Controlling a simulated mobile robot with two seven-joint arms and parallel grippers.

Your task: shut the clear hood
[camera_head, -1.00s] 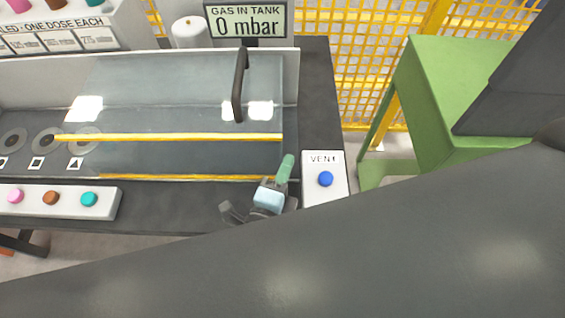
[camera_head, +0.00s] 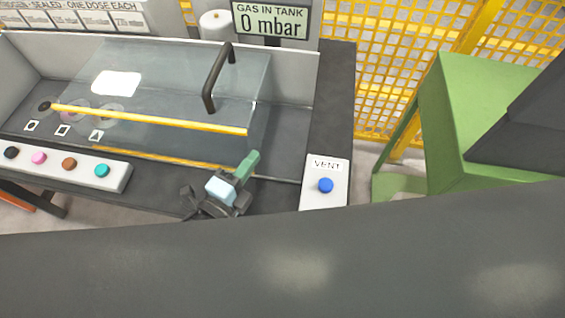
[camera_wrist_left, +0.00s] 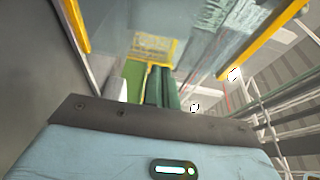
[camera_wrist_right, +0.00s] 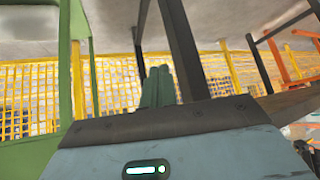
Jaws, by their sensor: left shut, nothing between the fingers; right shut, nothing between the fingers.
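The clear hood (camera_head: 185,85) stands partly raised over the bench. Its yellow front edge (camera_head: 150,119) is apart from and above a yellow strip (camera_head: 160,157) along the bench front. A dark handle (camera_head: 217,78) is on the hood. My left gripper (camera_head: 249,163) is shut and empty by the hood's right front end, below the yellow edge; contact cannot be told. Its green fingers (camera_wrist_left: 162,86) show in the left wrist view, between yellow bars. My right gripper (camera_wrist_right: 158,86) is shut and empty in its wrist view, facing a green frame and yellow fence, and is absent from the head view.
The vent box (camera_head: 325,195) with a blue button is right of my left gripper. A button panel (camera_head: 60,165) lies at the front left. A gauge sign (camera_head: 270,19) reads 0 mbar. A green stand (camera_head: 490,95) and yellow mesh fence (camera_head: 390,70) are at right.

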